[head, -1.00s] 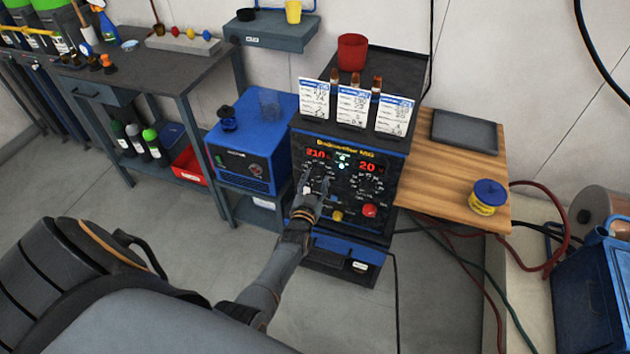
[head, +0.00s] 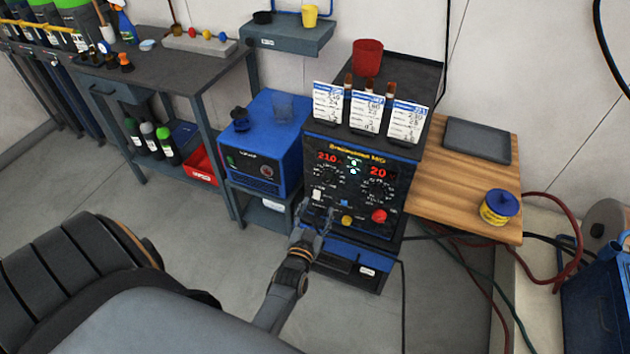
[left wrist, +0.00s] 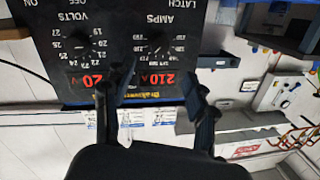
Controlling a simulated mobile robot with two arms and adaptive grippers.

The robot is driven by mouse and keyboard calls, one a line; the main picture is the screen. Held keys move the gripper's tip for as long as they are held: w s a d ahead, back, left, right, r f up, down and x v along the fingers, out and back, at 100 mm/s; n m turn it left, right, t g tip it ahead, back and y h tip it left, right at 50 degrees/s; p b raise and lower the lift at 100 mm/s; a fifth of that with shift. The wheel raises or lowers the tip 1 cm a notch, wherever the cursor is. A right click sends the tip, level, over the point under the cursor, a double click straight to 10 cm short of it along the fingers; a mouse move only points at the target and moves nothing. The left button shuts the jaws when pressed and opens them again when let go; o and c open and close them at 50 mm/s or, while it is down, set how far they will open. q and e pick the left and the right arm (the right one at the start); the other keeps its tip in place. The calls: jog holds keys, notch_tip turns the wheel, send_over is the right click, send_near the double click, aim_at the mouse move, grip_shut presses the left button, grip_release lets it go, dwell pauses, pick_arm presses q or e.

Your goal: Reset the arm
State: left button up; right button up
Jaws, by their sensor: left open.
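My left gripper (head: 318,215) is open and empty in front of the lower left of the welding machine's black front panel (head: 357,196). Its two fingers also show apart in the left wrist view (left wrist: 155,90), where the panel (left wrist: 125,45) appears upside down beyond them. The red displays read 210 (head: 327,157) and 20 (head: 378,171). The left amps dial (head: 328,175) and right volts dial (head: 378,192) are uncovered. A white switch (head: 316,194), a yellow button (head: 347,220) and a red button (head: 379,215) sit lower on the panel. My right gripper is out of view.
Three cards (head: 366,112) and a red cup (head: 368,57) stand on the machine. A blue unit (head: 264,140) is at its left. A wooden side table (head: 450,190) at its right holds a yellow and blue spool (head: 500,208). Cables run over the floor at right.

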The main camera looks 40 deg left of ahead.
pick_arm(q)
jog(key=shift+v, duration=0.75)
jog(key=shift+f, duration=0.1)
jog(key=s+d+f+m+g+h, duration=0.1)
jog(key=s+d+f+g+h, duration=0.3)
jog(key=s+f, duration=0.55)
jog(key=s+d+f+m+g+h, duration=0.1)
jog(key=s+d+f+g, duration=0.4)
jog(key=f, duration=0.9)
jog(key=s+f+g, duration=0.3)
jog(key=s+f, duration=0.3)
jog(key=s, duration=0.7)
jog(key=s+f+m+g, duration=0.1)
jog(key=s+f+g, duration=0.2)
jog(key=s, duration=1)
notch_tip(320, 180, down, 3)
jog(key=shift+s+r+h, duration=0.1)
jog(key=shift+s+h, duration=0.25)
jog(key=shift+h, duration=0.05)
